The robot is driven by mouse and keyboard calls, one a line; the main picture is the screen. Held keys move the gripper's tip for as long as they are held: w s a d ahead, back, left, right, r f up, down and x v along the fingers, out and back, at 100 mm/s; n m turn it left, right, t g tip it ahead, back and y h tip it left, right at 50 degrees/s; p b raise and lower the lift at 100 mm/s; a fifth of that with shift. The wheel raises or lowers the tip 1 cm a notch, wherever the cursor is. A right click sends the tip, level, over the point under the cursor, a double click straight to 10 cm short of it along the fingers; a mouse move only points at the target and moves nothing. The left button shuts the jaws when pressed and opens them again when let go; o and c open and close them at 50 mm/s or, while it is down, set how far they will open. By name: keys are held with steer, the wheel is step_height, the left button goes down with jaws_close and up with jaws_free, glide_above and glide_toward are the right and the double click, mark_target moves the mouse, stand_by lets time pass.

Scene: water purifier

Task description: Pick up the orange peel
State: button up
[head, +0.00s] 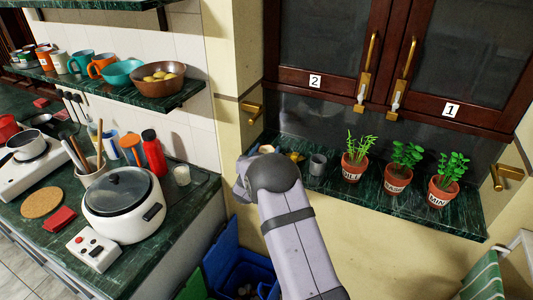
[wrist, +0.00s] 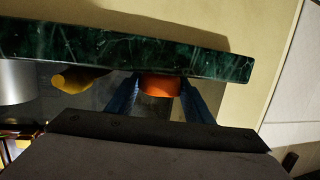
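An orange piece (wrist: 160,86), which looks like the orange peel, shows in the wrist view at the edge of the dark green marble shelf (wrist: 215,66). My gripper (wrist: 160,92) has its two blue fingers apart, one on each side of the orange piece. The fingertips are very close to its sides, and I cannot tell whether they touch or grip it. The shelf edge covers part of the piece. In the head view my arm hides it, and my gripper (head: 242,182) is mostly hidden at the left end of the shelf.
Blue and green bins (head: 240,265) are below. A cream wall pillar (head: 232,60) is close on the left.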

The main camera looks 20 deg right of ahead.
mark_target(266, 150)
steer(key=shift+r, duration=0.15)
stand_by(0.3)
steer(key=shift+s+a+r+b, duration=0.15)
steer(key=shift+r+b, duration=0.15)
steer(key=shift+b, duration=0.25)
step_height(266, 150, up, 6)
steer(key=shift+f+b, duration=0.15)
steer(key=shift+b, duration=0.45)
steer(key=s+a+b, duration=0.4)
steer(key=s+a, duration=0.9)
steer(key=s, duration=0.1)
steer(key=shift+a+r, duration=0.25)
steer(key=shift+a, duration=0.15)
